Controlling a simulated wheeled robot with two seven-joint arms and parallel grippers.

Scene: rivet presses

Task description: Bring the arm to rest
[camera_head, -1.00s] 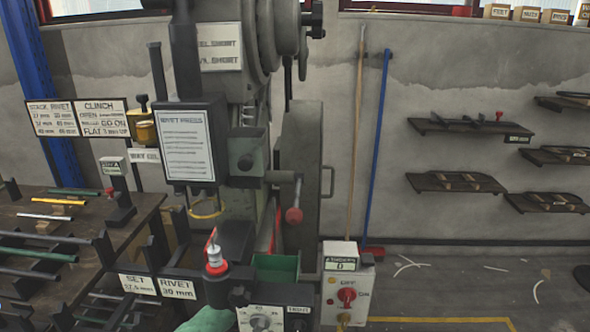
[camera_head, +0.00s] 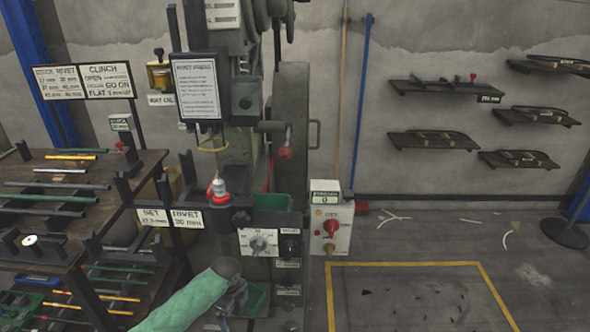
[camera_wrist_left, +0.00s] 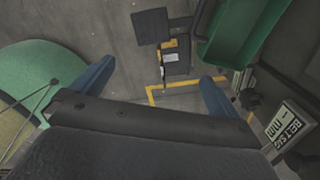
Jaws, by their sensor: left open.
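My left arm (camera_head: 182,304), in a green sleeve, comes in at the bottom of the head view, low in front of the rivet press (camera_head: 222,120). Its dark gripper (camera_head: 236,297) is below the press's dial panel (camera_head: 262,242), and its fingers are hard to make out there. In the left wrist view the two blue fingers of the left gripper (camera_wrist_left: 157,73) are spread wide, with nothing between them. The floor shows beyond them. My right gripper is in neither view.
A rack of bars (camera_head: 60,184) stands left of the press. A control box (camera_head: 331,228) with a red knob is on its right. A green bin (camera_wrist_left: 240,32) is near the fingers in the left wrist view. Yellow-marked floor (camera_head: 410,295) is open at right.

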